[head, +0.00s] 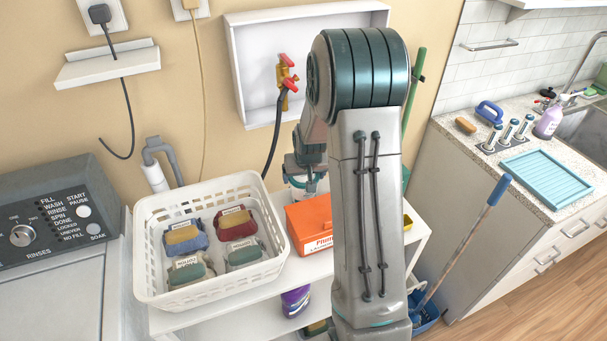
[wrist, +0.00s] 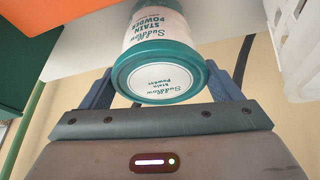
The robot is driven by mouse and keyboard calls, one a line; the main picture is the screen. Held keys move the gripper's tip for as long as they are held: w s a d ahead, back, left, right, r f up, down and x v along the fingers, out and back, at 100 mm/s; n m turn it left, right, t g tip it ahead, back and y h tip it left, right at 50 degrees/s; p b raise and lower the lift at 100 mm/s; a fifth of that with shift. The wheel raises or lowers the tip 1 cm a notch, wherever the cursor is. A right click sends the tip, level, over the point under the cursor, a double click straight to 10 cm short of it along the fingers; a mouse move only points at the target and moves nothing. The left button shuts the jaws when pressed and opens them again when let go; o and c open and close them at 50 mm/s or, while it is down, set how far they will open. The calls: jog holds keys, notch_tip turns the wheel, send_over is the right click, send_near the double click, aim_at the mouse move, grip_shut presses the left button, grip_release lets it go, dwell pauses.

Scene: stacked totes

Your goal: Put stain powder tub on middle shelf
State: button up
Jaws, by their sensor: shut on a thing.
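The stain powder tub (wrist: 165,62) is white with a teal lid and a printed label. My gripper (wrist: 168,88) is shut on it, with one blue finger on each side and the lid facing the wrist camera. In the head view my gripper (head: 305,165) is at the back of the white shelf unit (head: 215,310), between the basket and the orange box. My arm hides much of it, and little of the tub shows there. I cannot tell whether the tub touches the shelf. A purple bottle (head: 295,301) stands on a level below the top.
A white basket (head: 146,262) with several labelled bundles stands on the top shelf at left. An orange box (head: 308,222) stands right of it. A red-handled tap (head: 287,80) and its hose are on the wall behind. A mop (head: 460,235) leans at right.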

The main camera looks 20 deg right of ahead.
jog(key=shift+f, duration=0.15)
jog(key=o, duration=1.4)
jog(key=shift+o, duration=0.2)
jog(key=shift+r, duration=0.2)
